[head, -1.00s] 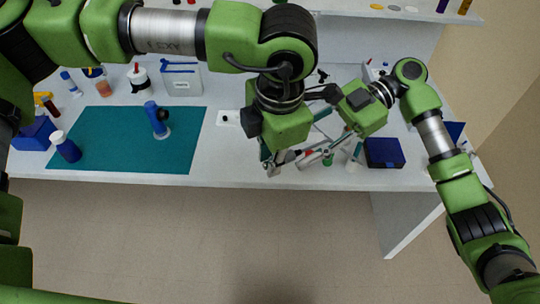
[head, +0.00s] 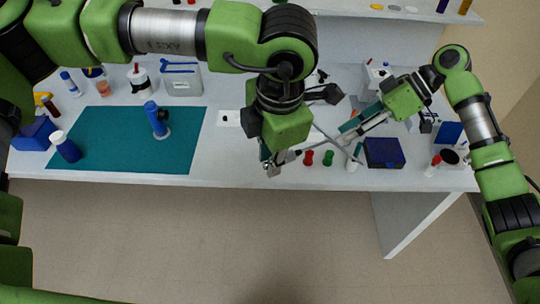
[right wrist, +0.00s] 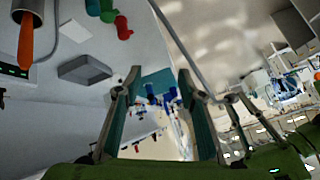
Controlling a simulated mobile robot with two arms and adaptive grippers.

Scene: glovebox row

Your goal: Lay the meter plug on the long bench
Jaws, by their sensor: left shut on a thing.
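My left gripper (head: 272,167) is shut over the front edge of the long bench (head: 225,178). A small grey piece (head: 290,156) sticks out to the right of its fingertips, and a thin grey line runs on from it. I take this piece for the meter plug, but the fingers hide most of it. My right gripper (head: 341,137) is open above the bench, to the right of the left one. The right wrist view shows its two teal-padded fingers apart with nothing between the tips (right wrist: 158,76).
A red piece (head: 309,158) and a green piece (head: 328,158) stand near the front edge. A dark blue box (head: 384,153) lies right of them. A teal mat (head: 105,140) with a blue device (head: 156,120) covers the left. Bare bench shows between mat and left gripper.

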